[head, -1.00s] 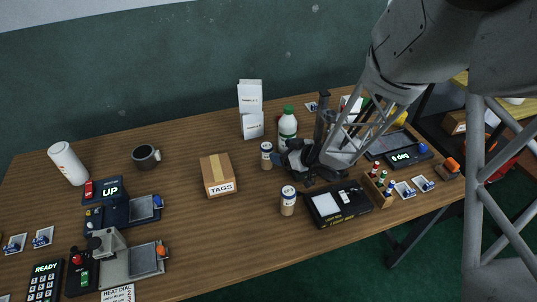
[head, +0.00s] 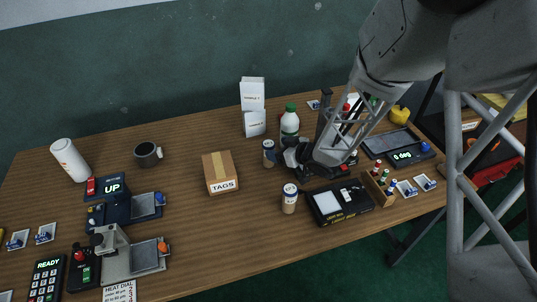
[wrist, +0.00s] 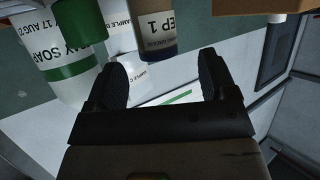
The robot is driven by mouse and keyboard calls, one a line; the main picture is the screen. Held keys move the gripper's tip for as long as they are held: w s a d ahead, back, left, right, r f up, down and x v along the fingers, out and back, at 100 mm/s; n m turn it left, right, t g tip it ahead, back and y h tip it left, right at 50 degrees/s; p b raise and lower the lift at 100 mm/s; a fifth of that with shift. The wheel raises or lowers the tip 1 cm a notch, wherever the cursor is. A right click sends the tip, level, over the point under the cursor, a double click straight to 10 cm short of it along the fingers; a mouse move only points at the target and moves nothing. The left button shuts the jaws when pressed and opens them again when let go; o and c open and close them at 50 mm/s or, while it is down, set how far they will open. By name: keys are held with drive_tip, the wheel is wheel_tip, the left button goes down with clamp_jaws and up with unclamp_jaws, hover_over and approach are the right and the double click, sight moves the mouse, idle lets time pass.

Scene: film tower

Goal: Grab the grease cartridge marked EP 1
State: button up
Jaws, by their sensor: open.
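The grease cartridge marked EP 1 (wrist: 156,28) shows at the top of the wrist view, with a pale label and a dark blue lower band. Its top is cut off by the picture edge. My gripper (wrist: 163,68) is open and empty, and the cartridge stands beyond the gap between the fingertips. In the head view my gripper (head: 288,157) is low over the table. One similar small canister (head: 268,153) is close to its tip and another canister (head: 289,199) stands nearer the front. Their markings are too small there to tell which is EP 1.
A white soap bottle with a green cap (head: 290,124) stands near my gripper. A TAGS box (head: 220,173) stands to the left and a black light box (head: 340,203) to the front. Open tabletop lies around the TAGS box.

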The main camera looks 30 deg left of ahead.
sight(274, 147)
drive_tip(key=shift+a+f, duration=0.1)
drive_tip(key=shift+a, duration=0.05)
drive_tip(key=shift+x, duration=2.45)
drive_tip(key=shift+w, duration=0.15)
drive_tip(key=shift+c, duration=0.3)
drive_tip(key=c, duration=1)
drive_tip(key=shift+r, duration=5.05)
